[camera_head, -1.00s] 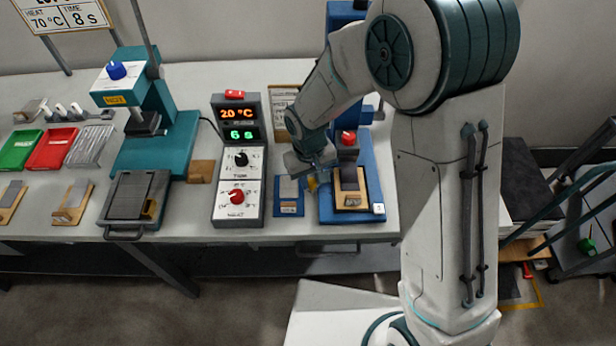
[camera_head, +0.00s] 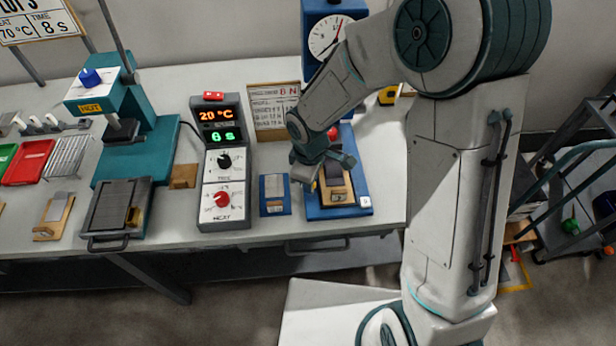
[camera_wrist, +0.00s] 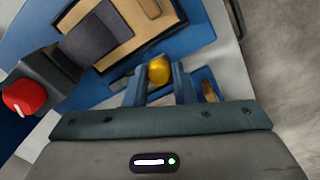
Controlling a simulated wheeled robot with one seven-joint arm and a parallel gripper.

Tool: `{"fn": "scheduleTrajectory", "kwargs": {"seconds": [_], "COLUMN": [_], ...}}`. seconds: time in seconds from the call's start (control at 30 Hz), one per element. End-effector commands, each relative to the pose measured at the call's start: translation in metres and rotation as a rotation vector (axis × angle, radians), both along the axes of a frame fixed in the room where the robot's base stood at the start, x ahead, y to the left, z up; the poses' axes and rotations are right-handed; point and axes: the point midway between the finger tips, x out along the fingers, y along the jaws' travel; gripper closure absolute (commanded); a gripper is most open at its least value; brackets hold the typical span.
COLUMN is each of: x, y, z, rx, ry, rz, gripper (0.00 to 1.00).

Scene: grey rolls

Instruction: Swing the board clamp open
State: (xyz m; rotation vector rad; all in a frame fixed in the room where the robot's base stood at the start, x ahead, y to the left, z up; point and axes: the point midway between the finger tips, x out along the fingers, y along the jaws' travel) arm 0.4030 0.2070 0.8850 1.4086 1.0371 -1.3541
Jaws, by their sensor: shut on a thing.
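The blue test stand (camera_head: 362,168) stands near the table's front edge, with a wooden board and grey plate (camera_head: 338,194) on it. In the wrist view the board (camera_wrist: 128,42) carries a dark grey pad. My gripper (camera_wrist: 159,76) has a yellow knob (camera_wrist: 159,69) between its two fingers, beside the board's edge and above the blue base (camera_wrist: 196,28). The knob appears to be the clamp's handle; the rest of the clamp is mostly hidden. In the head view my gripper (camera_head: 306,180) is over the stand's left side, and my wrist hides part of the stand.
A small blue tray (camera_head: 274,208) lies just left of the stand. A control box (camera_head: 223,190) with lit displays is further left. A red knob (camera_wrist: 22,97) shows beside the board. A dial gauge (camera_head: 328,38) rises behind, and a notice board (camera_head: 271,105) stands at the back.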

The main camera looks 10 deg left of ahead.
Motion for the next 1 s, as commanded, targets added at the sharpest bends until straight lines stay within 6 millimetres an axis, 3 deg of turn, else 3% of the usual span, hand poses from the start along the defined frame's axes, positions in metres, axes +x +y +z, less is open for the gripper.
{"fn": "scheduleTrajectory", "kwargs": {"seconds": [0.53,0.57,0.63,1.0], "x": [0.0018,0.0018,0.0017,0.0008], "y": [-0.0015,-0.0015,-0.0015,-0.0006], "z": [0.0011,0.0011,0.001,0.0049], "rx": [0.001,0.001,0.001,0.001], "ry": [-0.003,-0.003,-0.003,-0.003], "rz": [0.027,0.027,0.026,0.027], "gripper": [1.0,0.74,0.55,0.55]}}
